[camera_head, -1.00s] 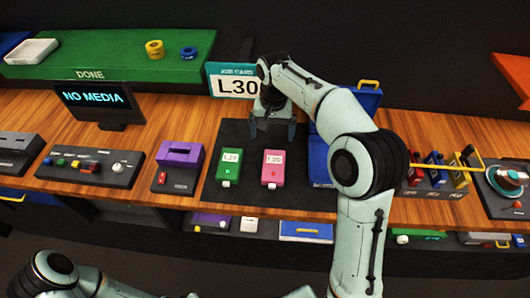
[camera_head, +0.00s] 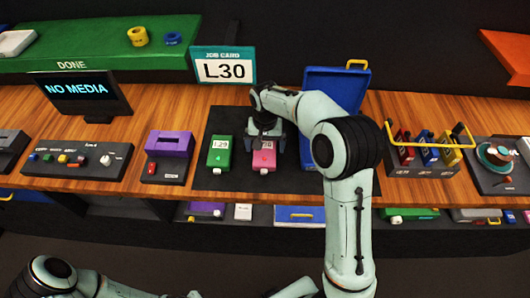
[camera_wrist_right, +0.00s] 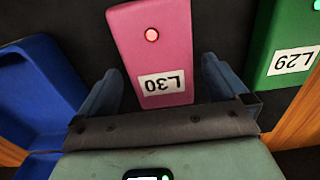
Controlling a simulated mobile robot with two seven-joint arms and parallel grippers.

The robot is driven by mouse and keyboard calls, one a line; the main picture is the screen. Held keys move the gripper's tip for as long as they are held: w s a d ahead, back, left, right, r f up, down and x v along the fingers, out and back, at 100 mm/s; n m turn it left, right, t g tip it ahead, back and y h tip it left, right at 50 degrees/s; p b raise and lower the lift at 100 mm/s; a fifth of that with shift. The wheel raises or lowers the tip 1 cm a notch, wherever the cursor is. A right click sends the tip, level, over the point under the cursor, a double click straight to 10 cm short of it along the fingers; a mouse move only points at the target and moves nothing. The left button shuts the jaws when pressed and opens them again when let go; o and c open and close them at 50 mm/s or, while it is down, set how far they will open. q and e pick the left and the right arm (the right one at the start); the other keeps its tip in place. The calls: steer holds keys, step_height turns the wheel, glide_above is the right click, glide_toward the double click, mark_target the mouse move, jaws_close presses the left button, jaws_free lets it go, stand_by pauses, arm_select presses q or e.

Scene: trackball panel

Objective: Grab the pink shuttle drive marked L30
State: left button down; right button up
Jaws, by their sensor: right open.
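The pink shuttle drive (camera_head: 264,160) lies on the dark mat, partly hidden by my right gripper in the head view. In the right wrist view the pink drive (camera_wrist_right: 150,45) shows a white label reading L30 and a lit red button. My right gripper (camera_head: 265,138) is open over its far end. In the right wrist view the gripper's fingers (camera_wrist_right: 160,85) stand on either side of the drive's labelled end, with visible gaps. Whether the fingertips reach down beside it I cannot tell. My left gripper is not in view; only part of my left arm shows at the bottom.
A green drive marked L29 (camera_head: 219,153) lies just left of the pink one, and also shows in the right wrist view (camera_wrist_right: 285,45). An open blue case (camera_head: 335,85) stands close on the right. A job card (camera_head: 224,68) reads L30. A purple-topped device (camera_head: 168,150) stands further left.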

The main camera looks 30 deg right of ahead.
steer(key=shift+c, duration=0.3)
steer(key=shift+w, duration=0.1)
steer(key=c, duration=1.3)
